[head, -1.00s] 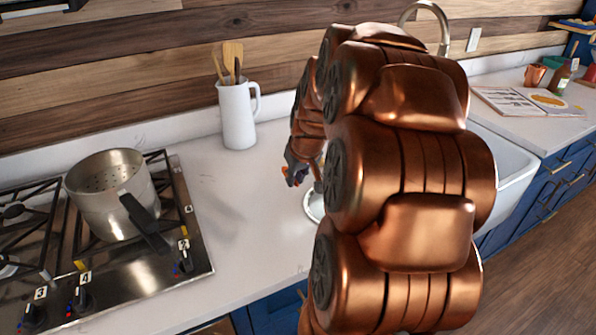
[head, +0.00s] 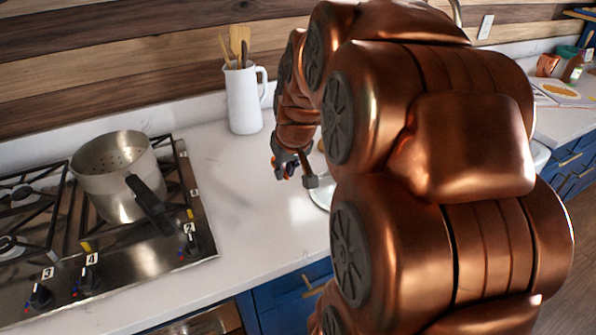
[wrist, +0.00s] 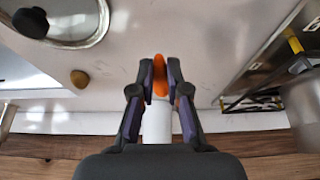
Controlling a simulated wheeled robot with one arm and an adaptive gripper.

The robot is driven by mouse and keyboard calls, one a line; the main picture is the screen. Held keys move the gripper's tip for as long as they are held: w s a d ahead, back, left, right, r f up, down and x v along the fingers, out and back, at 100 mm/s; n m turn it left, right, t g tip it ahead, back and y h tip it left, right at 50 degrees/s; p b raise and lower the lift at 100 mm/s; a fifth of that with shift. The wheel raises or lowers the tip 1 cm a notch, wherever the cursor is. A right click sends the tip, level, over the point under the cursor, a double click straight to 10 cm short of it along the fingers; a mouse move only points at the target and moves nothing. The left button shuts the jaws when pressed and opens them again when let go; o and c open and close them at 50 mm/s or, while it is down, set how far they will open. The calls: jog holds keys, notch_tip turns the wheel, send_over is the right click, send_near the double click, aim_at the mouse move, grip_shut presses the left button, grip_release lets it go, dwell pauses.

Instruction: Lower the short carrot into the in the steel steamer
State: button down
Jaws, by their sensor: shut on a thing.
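The steel steamer (head: 118,172) stands upright on the stove at the left of the head view, with a perforated inside and a black handle pointing toward the front right. Part of its side shows at the right edge of the wrist view (wrist: 304,112). My gripper (head: 298,168) is above the counter, right of the steamer and well apart from it. In the wrist view my gripper (wrist: 160,86) is shut on the short orange carrot (wrist: 160,72), whose end sticks out past the fingertips. The carrot is hardly visible in the head view.
A white jug (head: 244,100) with wooden utensils stands by the wall, behind my gripper. A round lid with a black knob (wrist: 30,22) and a small brown round item (wrist: 79,78) lie on the counter. Counter between stove and gripper is clear.

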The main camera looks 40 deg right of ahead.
jog(key=w+a+r+p, duration=0.1)
jog(key=w+a+r, duration=0.4)
jog(key=a, duration=0.4)
jog(key=w+a+r+p, duration=0.2)
jog(key=w+a+r, duration=0.4)
jog(key=a, duration=0.4)
jog(key=w+a+r+p, duration=0.1)
jog(key=w+a+r, duration=0.5)
jog(key=a, duration=0.4)
jog(key=shift+w, duration=0.85)
jog(key=shift+w+d, duration=0.1)
jog(key=shift+w, duration=0.15)
jog(key=shift+f, duration=0.15)
jog(key=shift+f+b, duration=1.45)
jog(key=shift+f, duration=1.3)
jog(key=shift+f+b, duration=0.75)
jog(key=shift+f, duration=0.55)
